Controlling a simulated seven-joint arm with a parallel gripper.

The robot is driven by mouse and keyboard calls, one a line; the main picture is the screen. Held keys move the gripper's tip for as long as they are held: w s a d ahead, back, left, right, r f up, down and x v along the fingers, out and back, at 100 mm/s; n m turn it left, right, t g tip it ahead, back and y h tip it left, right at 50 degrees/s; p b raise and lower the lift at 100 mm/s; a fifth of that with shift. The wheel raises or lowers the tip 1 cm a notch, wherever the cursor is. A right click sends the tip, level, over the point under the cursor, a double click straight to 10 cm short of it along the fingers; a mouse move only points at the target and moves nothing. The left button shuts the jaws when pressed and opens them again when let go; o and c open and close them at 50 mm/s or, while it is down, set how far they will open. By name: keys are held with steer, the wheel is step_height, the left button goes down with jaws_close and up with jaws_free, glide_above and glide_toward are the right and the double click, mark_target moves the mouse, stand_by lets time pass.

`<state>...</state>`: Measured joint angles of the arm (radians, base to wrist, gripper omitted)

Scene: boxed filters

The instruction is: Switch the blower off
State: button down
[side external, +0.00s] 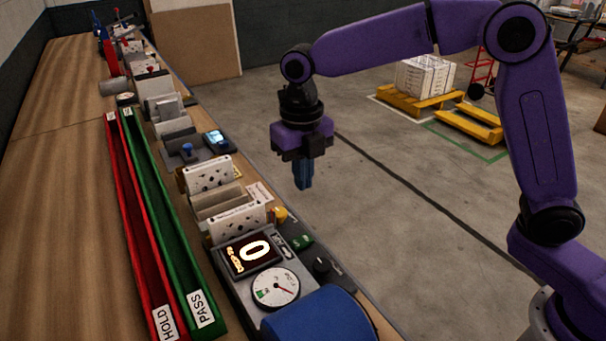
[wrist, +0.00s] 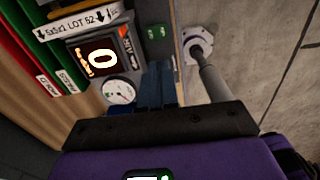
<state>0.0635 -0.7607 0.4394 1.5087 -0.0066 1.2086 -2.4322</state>
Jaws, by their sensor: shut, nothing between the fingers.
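A grey control unit (side external: 240,291) stands at the near end of the bench in the side view. My gripper (side external: 303,185) is shut and empty, pointing down in the air above and beyond the unit. In the wrist view, its blue fingers (wrist: 157,85) appear below the green part (wrist: 157,32).
Red (side external: 134,215) and green (side external: 160,205) troughs, marked HOLD and PASS, run along the bench. Pleated filters (side external: 238,221) and a blue-screened device (side external: 216,140) stand beside them. The bench's left side is clear. Yellow pallets (side external: 420,100) lie on the floor behind.

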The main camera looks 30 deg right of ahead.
mark_target(307, 238)
steer(key=shift+d, duration=0.25)
steer(key=shift+s, duration=0.1)
step_height(307, 238, down, 14)
steer(key=shift+d+r, duration=0.1)
stand_by(0.5)
steer(key=shift+d+f, duration=0.1)
steer(key=shift+f, duration=0.2)
stand_by(0.4)
